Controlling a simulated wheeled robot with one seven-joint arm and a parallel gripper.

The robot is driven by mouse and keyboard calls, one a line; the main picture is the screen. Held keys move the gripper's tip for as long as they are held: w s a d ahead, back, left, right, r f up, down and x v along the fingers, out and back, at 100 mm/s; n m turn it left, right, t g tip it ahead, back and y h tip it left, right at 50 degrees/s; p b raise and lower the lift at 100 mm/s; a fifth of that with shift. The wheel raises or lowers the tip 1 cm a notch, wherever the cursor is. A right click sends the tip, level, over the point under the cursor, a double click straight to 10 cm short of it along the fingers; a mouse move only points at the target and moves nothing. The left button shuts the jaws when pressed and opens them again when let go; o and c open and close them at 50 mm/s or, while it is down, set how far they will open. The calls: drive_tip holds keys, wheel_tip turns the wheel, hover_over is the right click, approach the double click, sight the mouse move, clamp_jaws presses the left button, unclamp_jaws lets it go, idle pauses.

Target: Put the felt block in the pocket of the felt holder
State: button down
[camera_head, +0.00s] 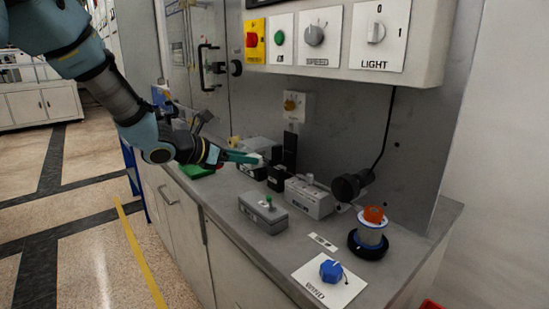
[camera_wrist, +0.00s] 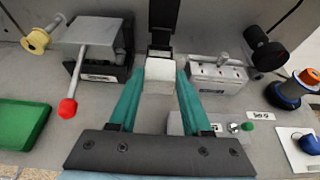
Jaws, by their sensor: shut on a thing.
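My gripper (camera_head: 245,157) reaches over the counter from the left. In the wrist view its two teal fingers (camera_wrist: 160,90) are shut on a white block (camera_wrist: 159,74), which looks like the felt block. Just beyond the block stands a dark upright piece (camera_wrist: 163,22) with a black lower part, which may be the felt holder; it also shows in the head view (camera_head: 290,150). The block hides part of its lower front, so I cannot see its pocket. I cannot tell whether block and holder touch.
A grey box with a red-knobbed lever (camera_wrist: 68,106) stands left and a grey box with a small lever (camera_wrist: 217,76) right. A green pad (camera_wrist: 22,122) lies far left. A grey box with a green button (camera_head: 264,213) and an orange-topped spool (camera_head: 372,229) stand on the counter.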

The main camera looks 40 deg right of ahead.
drive_tip(key=p+x, duration=0.1)
drive_tip(key=x, duration=0.2)
drive_tip(key=r+p+x, duration=0.1)
drive_tip(key=x, duration=0.2)
drive_tip(key=p+x, duration=0.2)
drive_tip(key=x, duration=0.2)
drive_tip(key=shift+d+r, duration=0.25)
drive_tip(key=shift+d, duration=0.2)
drive_tip(key=shift+f, duration=0.55)
drive_tip(key=shift+c, duration=1.8)
unclamp_jaws()
drive_tip(key=b+v, duration=0.2)
drive_tip(key=v, duration=1)
drive_tip(key=shift+b, duration=0.3)
